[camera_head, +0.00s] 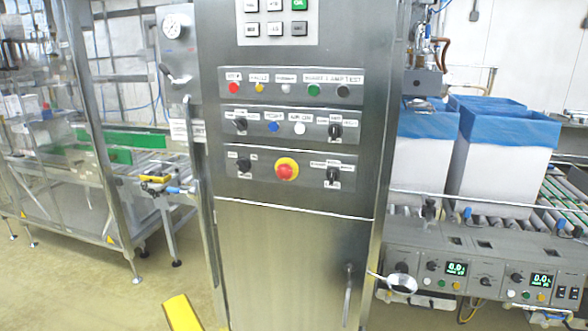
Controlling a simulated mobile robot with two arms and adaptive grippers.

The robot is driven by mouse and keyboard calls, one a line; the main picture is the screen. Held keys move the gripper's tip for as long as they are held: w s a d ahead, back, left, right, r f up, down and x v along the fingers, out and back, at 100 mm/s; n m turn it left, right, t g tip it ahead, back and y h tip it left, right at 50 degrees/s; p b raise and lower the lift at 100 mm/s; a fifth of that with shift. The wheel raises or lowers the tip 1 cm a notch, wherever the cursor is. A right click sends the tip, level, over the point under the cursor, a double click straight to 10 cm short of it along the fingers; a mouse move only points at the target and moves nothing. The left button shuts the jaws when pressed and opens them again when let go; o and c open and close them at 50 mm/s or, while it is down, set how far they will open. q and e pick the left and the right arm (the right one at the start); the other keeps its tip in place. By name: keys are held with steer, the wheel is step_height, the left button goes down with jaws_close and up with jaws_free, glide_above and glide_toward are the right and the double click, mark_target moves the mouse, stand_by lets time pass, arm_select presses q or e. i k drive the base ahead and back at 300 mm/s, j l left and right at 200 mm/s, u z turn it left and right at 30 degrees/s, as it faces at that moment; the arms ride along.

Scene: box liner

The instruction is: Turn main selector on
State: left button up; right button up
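A steel control cabinet (290,240) stands upright in the middle of the head view. Its lower panel strip (262,178) carries a black rotary selector (244,165) at the left, a red emergency-stop button with a yellow collar (287,169) in the middle, and another black selector (332,174) at the right. The strip above has black selectors at the left (241,123) and right (335,130), with blue and white buttons between. The labels are too small to tell which selector is the main one or how it is set. Neither gripper is in view.
A lamp strip (287,87) and keypad (277,22) sit higher on the cabinet. A lever handle (347,295) is on its lower front. Blue-lined boxes (500,160) stand on a roller conveyor at right. A glazed machine frame stands left. A yellow object (182,313) stands low in front.

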mark_target(244, 164)
steer(key=z, duration=0.2)
steer(key=i+j+z, duration=0.1)
steer(key=j+z, duration=0.25)
steer(key=j, duration=0.2)
steer(key=j+z, duration=0.4)
steer(key=j, duration=0.1)
